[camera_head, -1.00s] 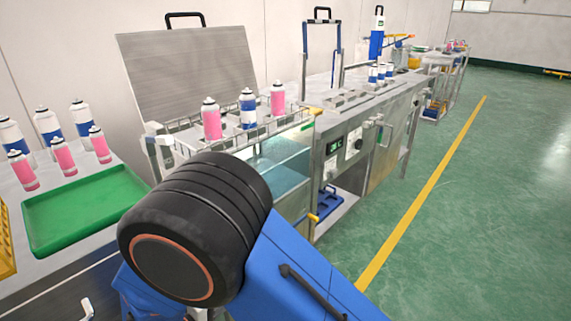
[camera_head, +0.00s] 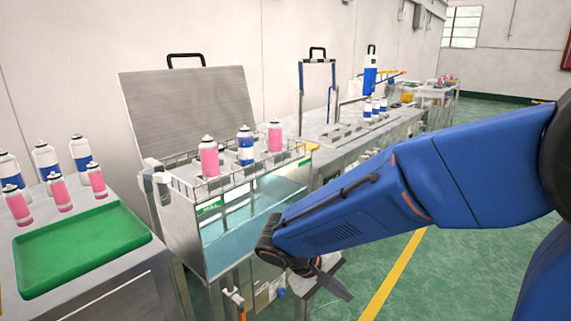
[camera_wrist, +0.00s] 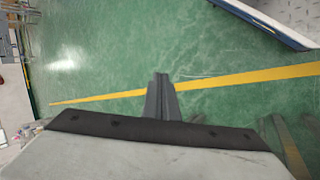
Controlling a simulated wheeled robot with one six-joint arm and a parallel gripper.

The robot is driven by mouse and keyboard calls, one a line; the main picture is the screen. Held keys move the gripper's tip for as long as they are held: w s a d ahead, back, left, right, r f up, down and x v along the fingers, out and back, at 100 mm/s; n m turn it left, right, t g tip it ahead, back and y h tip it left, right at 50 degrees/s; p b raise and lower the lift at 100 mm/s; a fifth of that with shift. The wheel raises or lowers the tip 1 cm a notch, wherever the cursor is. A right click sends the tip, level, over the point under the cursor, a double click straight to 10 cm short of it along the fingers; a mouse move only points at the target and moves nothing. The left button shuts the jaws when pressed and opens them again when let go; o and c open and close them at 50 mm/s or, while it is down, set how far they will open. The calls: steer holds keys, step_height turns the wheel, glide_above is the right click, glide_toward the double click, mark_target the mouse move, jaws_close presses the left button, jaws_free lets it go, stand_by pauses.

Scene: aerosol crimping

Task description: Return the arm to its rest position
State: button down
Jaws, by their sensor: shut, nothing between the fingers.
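My blue arm (camera_head: 355,212) reaches across the right half of the head view, with its wrist low in front of the water bath. My gripper (camera_head: 343,290) points down and right there, partly hidden behind its own wrist. In the wrist view my gripper (camera_wrist: 161,80) has its two grey fingers together, with nothing between them. The gripper is apart from all the cans.
The water bath (camera_head: 240,225) holds a rack with two pink cans and a blue-white can (camera_head: 245,150). A left table bears a green tray (camera_head: 80,250) and several cans (camera_head: 45,160). A long steel bench (camera_head: 395,125) runs behind. Open floor (camera_head: 470,260) lies right.

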steer(key=s+d+r+m+t+y, duration=0.1)
steer(key=s+d+r+m+y, duration=0.1)
steer(key=s+d, duration=0.5)
steer(key=s+d+r+m+t+y, duration=0.2)
steer(key=s+d+r+y, duration=0.3)
steer(key=s+d+r, duration=0.1)
steer(key=shift+s+d+r+y, duration=0.35)
steer(key=shift+s+d, duration=0.25)
steer(key=shift+d, duration=0.2)
